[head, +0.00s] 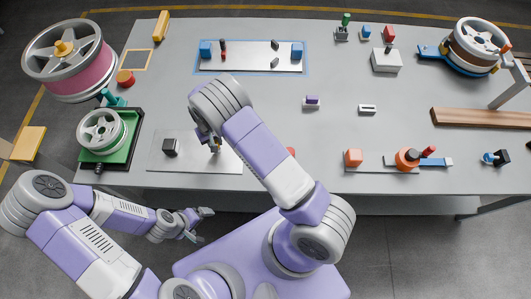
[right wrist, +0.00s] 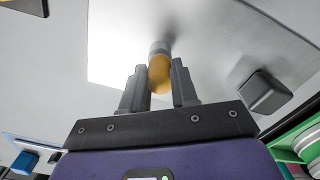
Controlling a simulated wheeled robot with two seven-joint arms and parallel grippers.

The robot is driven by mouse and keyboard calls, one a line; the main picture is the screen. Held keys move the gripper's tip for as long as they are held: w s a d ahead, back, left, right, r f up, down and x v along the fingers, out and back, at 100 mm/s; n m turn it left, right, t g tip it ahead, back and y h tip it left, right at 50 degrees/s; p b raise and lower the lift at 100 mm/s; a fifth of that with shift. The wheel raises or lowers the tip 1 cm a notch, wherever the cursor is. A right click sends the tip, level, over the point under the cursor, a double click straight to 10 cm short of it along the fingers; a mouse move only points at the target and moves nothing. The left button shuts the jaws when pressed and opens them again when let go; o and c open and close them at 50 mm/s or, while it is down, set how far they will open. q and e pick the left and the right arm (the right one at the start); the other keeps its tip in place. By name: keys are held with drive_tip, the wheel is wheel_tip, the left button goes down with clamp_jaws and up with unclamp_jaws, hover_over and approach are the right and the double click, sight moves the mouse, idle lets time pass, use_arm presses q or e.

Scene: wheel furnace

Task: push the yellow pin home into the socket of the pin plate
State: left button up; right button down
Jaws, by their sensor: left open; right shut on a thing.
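The pin plate (head: 200,165) is a light grey plate at the table's front edge; it also shows in the right wrist view (right wrist: 110,45). The yellow pin (right wrist: 160,74) stands between the fingers of my right gripper (right wrist: 160,85), which is shut on it. A grey cylindrical part (right wrist: 160,47) is at the pin's far end, against the plate. Whether it is the socket or the pin's own tip I cannot tell. In the head view my right arm partly hides the pin. My left gripper (head: 200,222) is open and empty, in front of the table edge.
A dark block (head: 170,146) stands on the plate left of the pin and also shows in the right wrist view (right wrist: 265,93). A green fixture with a wheel (head: 102,130) stands further left. The table's middle is mostly clear.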

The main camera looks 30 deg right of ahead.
drive_tip(key=shift+f, duration=0.3)
drive_tip(key=c, duration=0.8)
unclamp_jaws()
drive_tip(key=shift+c, duration=1.4)
drive_tip(key=shift+r, duration=0.1)
drive_tip(key=shift+r+p, duration=2.1)
drive_tip(key=shift+r, duration=1.4)
drive_tip(key=shift+f, duration=0.1)
